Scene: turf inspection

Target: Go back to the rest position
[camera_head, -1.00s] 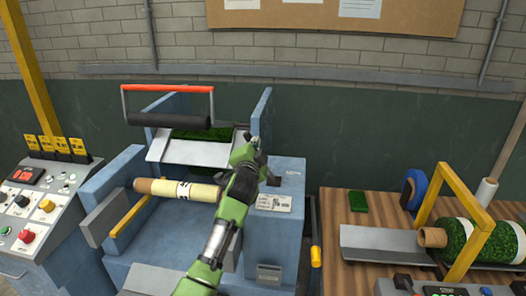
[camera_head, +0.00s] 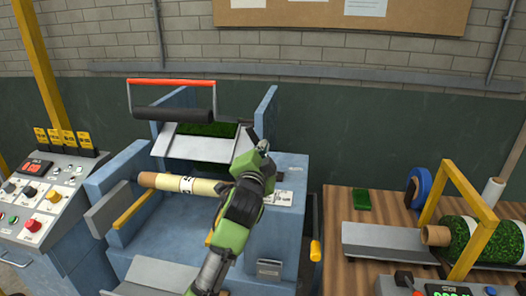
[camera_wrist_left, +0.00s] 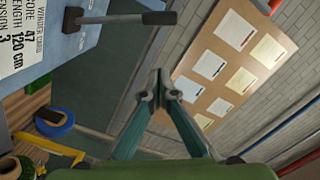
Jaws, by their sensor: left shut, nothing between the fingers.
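My left gripper (camera_head: 258,142) is raised in front of the blue machine (camera_head: 283,218), with its fingers pointing up and away. In the left wrist view the two fingers (camera_wrist_left: 158,88) meet at their tips with nothing between them. The green and black left arm covers part of the machine's front and of its white label. A pale roll (camera_head: 165,182) lies across the machine, left of my arm and apart from the fingers. My right gripper is not in view.
A control panel (camera_head: 36,200) stands at the left. A wooden table (camera_head: 350,205) at the right bears a turf roll (camera_head: 460,232), a yellow frame and a small green turf piece (camera_head: 362,199). A brick wall with a notice board (camera_wrist_left: 216,72) is behind. Air above the machine is clear.

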